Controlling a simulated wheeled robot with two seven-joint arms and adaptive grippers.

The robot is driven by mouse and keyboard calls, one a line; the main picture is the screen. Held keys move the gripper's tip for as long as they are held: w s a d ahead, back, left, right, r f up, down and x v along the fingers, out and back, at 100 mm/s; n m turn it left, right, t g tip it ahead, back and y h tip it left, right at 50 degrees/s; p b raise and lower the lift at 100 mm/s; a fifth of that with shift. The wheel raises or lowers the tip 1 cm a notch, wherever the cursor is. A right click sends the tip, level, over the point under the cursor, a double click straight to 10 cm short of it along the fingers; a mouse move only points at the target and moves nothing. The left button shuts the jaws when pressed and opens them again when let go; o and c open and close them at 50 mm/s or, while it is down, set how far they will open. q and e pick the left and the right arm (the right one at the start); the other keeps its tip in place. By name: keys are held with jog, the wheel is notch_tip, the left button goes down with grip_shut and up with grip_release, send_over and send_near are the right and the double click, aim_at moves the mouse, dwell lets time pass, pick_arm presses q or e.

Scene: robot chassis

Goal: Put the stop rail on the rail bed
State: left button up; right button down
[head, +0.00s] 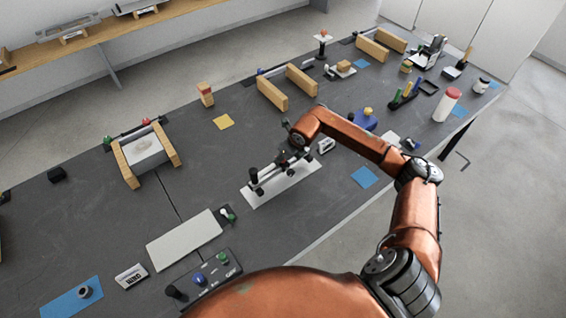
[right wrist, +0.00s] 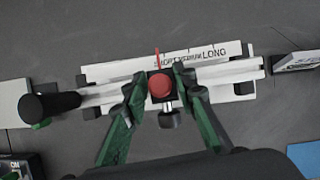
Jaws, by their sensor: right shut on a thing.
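A rail (head: 254,177), which I take to be the stop rail, has dark knobs and lies over a white plate (head: 283,188) near the table's middle. In the right wrist view the pale rail (right wrist: 233,71) carries a dark block with a red knob (right wrist: 161,86) and a black post at left. The plate there (right wrist: 205,52) reads SHORT, MEDIUM, LONG. My right gripper (right wrist: 163,103) has its green fingers on both sides of the block, shut on it; its tip is partly hidden in the head view (head: 291,154). I cannot tell whether rail and plate touch. My left gripper is out of view.
A bare white plate (head: 184,239) and a control box (head: 207,281) with knobs lie at the near left. Wooden blocks (head: 272,94) stand behind the rail. A blue square (head: 365,177) lies right of the rail, near the table's front edge.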

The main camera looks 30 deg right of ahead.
aim_at(283, 162)
jog(key=shift+w+d+f, duration=0.4)
jog(key=shift+w+f, duration=0.1)
jog(key=shift+f, duration=0.25)
notch_tip(283, 162, down, 3)
jog(key=shift+w+f, duration=0.1)
jog(key=c, duration=1.6)
grip_release()
jog(key=v, duration=1.2)
